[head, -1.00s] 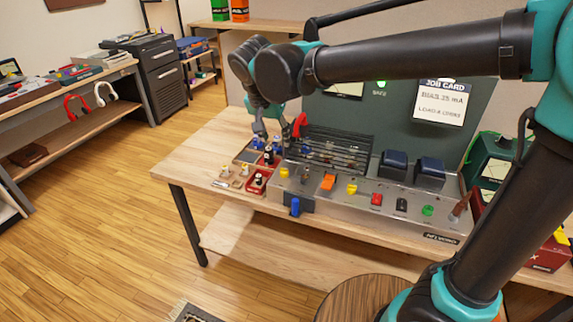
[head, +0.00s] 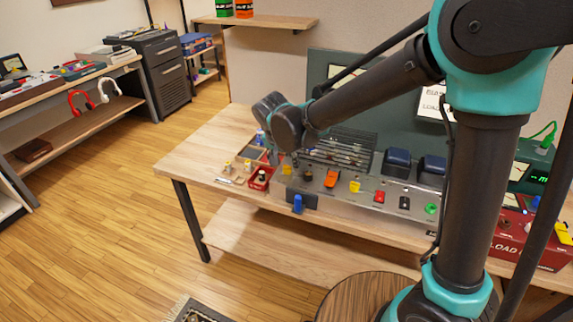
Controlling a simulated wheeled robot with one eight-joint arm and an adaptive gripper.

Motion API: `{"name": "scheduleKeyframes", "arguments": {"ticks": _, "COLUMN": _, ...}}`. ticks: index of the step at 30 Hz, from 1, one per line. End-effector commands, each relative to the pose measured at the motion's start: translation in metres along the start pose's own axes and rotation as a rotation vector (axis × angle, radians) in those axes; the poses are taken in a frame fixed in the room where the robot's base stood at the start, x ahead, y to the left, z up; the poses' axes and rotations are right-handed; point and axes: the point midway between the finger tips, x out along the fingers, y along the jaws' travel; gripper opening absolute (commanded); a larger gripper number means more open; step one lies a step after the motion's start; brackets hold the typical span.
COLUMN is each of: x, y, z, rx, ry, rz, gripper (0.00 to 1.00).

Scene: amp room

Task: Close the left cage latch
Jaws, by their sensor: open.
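The wire cage (head: 352,145) is a dark slatted guard at the back of the grey amp chassis (head: 330,190) on the workbench. My arm's wrist comes down over the cage's left end, and I cannot make out the left latch behind it. My gripper (head: 292,160) is mostly hidden under the wrist, low over the left end of the chassis. Its jaws are open, with nothing seen between them. I cannot tell whether it touches the cage or latch.
An orange switch (head: 332,178), a yellow one (head: 354,187) and other small controls line the chassis. Two dark blue transformers (head: 398,161) stand to the right. A red tray (head: 260,178) lies to the left. The bench's left end (head: 205,150) is clear.

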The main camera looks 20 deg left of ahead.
Motion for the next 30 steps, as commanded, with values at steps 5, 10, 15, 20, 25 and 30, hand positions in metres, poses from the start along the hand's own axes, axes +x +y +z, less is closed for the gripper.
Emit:
{"name": "scheduleKeyframes", "arguments": {"ticks": 5, "x": 0.0119, "y": 0.0, "z": 0.0002, "rx": 0.0, "ry": 0.0, "rz": 0.0, "gripper": 0.46}}
{"name": "scheduleKeyframes", "arguments": {"ticks": 10, "x": 0.0136, "y": 0.0001, "z": 0.0003, "rx": -0.001, "ry": 0.0, "rz": 0.0, "gripper": 0.46}}
{"name": "scheduleKeyframes", "arguments": {"ticks": 15, "x": 0.0134, "y": 0.0001, "z": 0.0003, "rx": -0.001, "ry": 0.0, "rz": 0.0, "gripper": 0.41}}
{"name": "scheduleKeyframes", "arguments": {"ticks": 20, "x": 0.0133, "y": 0.0002, "z": 0.0003, "rx": -0.001, "ry": 0.0, "rz": 0.0, "gripper": 0.21}}
{"name": "scheduleKeyframes", "arguments": {"ticks": 25, "x": 0.0132, "y": 0.0002, "z": 0.0003, "rx": -0.001, "ry": 0.0, "rz": 0.0, "gripper": 0.0}}
{"name": "scheduleKeyframes", "arguments": {"ticks": 30, "x": 0.0132, "y": 0.0003, "z": 0.0002, "rx": -0.005, "ry": 0.0, "rz": -0.002, "gripper": 0.0}}
